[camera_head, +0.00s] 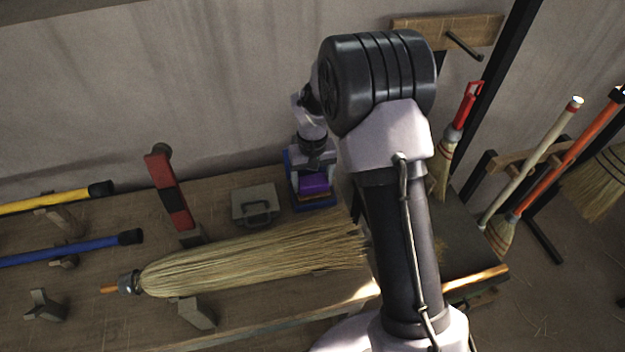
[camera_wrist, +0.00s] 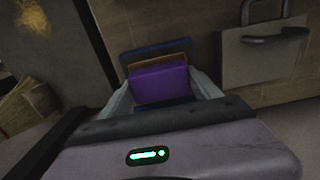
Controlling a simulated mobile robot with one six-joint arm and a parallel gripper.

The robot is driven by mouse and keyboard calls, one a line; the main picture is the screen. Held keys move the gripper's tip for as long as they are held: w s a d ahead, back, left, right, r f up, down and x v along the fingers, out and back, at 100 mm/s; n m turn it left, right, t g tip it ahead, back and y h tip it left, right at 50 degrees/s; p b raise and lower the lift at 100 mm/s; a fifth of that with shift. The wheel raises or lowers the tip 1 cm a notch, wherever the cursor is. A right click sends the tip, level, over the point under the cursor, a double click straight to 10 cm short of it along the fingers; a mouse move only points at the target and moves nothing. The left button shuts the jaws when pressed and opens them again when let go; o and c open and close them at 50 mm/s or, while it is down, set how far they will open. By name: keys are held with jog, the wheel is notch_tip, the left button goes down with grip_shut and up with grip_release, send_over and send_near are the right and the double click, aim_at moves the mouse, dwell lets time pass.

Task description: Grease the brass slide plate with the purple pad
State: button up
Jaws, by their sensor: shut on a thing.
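The purple pad (camera_head: 315,184) sits between the fingers of my gripper (camera_head: 313,177), at the blue tray (camera_head: 322,206) near the back of the bench. In the wrist view my gripper (camera_wrist: 164,92) is shut on the purple pad (camera_wrist: 160,84), with a finger on each side. The blue tray (camera_wrist: 152,50) shows behind and below the pad; I cannot tell if the pad touches it. A thin orange-brown strip shows along the pad's far edge. I cannot clearly make out the brass slide plate in either view.
A grey plate with a handle (camera_head: 250,214) lies left of the tray. A straw broom head (camera_head: 240,262) lies in front. A red upright (camera_head: 168,188) stands further left, beyond it yellow (camera_head: 45,203) and blue (camera_head: 60,250) handles. Brooms stand at right.

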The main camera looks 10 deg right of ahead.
aim_at(312, 180)
notch_tip(312, 180, up, 7)
jog(key=p, duration=0.5)
dwell(0.8)
